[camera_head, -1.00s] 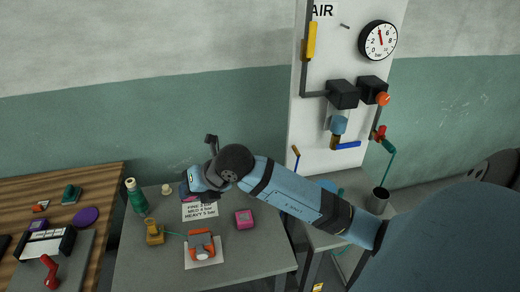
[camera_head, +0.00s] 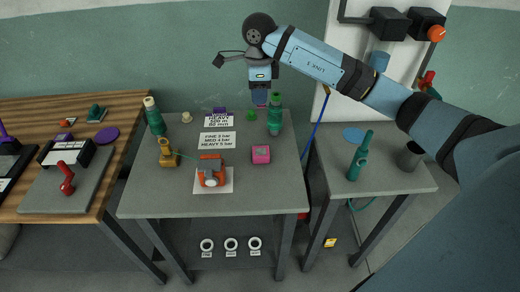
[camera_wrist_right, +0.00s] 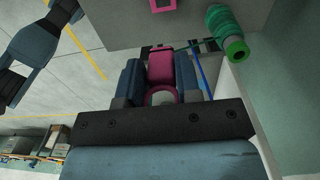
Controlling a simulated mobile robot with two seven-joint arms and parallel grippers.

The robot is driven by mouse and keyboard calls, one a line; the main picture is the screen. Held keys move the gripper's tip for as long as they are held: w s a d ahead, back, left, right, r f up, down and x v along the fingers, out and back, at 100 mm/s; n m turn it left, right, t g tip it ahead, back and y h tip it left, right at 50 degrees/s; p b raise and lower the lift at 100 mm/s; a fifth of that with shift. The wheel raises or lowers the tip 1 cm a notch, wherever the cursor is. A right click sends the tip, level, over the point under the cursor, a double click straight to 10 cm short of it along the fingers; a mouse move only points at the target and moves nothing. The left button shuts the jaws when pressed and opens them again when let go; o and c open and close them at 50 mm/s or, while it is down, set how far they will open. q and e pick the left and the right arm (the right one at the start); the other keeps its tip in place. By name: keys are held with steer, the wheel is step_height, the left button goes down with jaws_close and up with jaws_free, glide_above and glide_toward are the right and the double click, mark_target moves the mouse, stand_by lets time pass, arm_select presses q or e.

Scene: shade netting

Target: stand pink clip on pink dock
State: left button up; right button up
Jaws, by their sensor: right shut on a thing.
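The pink dock (camera_head: 261,155) is a small pink block on the grey table, right of the orange and grey device; its square top also shows at the top edge of the right wrist view (camera_wrist_right: 163,4). My right gripper (camera_head: 261,94) is raised above the back of the grey table, beyond the dock and apart from it. In the right wrist view, my right gripper (camera_wrist_right: 160,72) is shut on the pink clip (camera_wrist_right: 160,64), which has a ring at its near end. In the head view I cannot make out the clip clearly. My left gripper is not in view.
The orange and grey device (camera_head: 211,170) sits on a white sheet left of the dock. A mustard-coloured fitting (camera_head: 168,154) and another green bottle (camera_head: 154,118) are further left. The table front near the dock is clear.

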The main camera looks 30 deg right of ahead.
step_height(320, 180, down, 18)
steer(key=shift+p, duration=0.4)
steer(key=shift+f, duration=0.1)
steer(key=shift+f, duration=0.1)
steer(key=o, duration=0.9)
